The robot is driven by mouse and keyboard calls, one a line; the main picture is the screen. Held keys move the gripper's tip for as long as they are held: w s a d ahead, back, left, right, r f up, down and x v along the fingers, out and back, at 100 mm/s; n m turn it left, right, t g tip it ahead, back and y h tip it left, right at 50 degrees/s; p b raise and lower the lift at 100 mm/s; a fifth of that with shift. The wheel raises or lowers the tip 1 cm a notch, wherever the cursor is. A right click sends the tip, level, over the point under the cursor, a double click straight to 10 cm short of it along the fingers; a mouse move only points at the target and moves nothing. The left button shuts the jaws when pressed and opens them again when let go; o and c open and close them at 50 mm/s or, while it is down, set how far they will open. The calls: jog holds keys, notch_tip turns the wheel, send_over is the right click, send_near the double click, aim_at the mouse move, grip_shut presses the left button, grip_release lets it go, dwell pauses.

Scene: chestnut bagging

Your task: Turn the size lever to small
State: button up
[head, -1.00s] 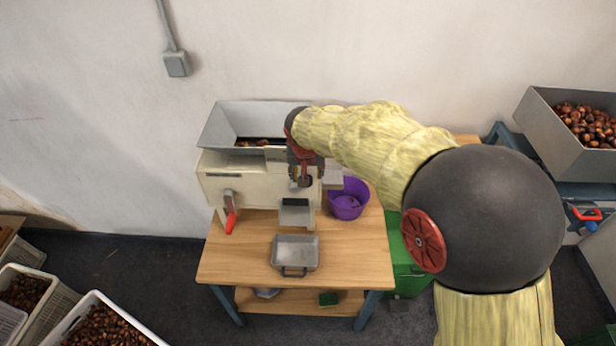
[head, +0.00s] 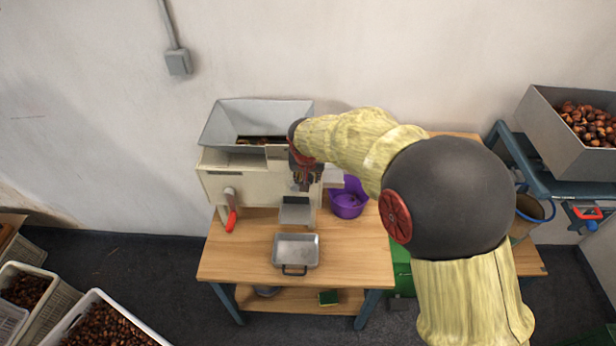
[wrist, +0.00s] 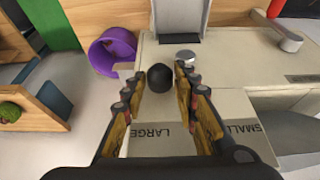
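The size lever shows as a round black knob (wrist: 160,77) in the wrist view, in line with the LARGE label (wrist: 150,132). The SMALL label (wrist: 240,128) is to its right on the cream machine (wrist: 240,62). My gripper (wrist: 159,75) is open, with its two fingers on either side of the knob. A narrow gap shows left of the knob; contact on the right is hard to tell. In the head view my gripper (head: 304,184) is at the front right of the machine (head: 235,184), and the lever is hidden behind it.
A purple tub (head: 347,198) stands right of the machine, beside my gripper. A metal tray (head: 296,250) lies on the wooden table (head: 235,260) in front. A red-handled lever (head: 231,215) is on the machine's left front. A metal hopper (head: 225,125) rises behind.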

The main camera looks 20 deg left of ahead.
jog(key=c, duration=0.6)
grip_shut()
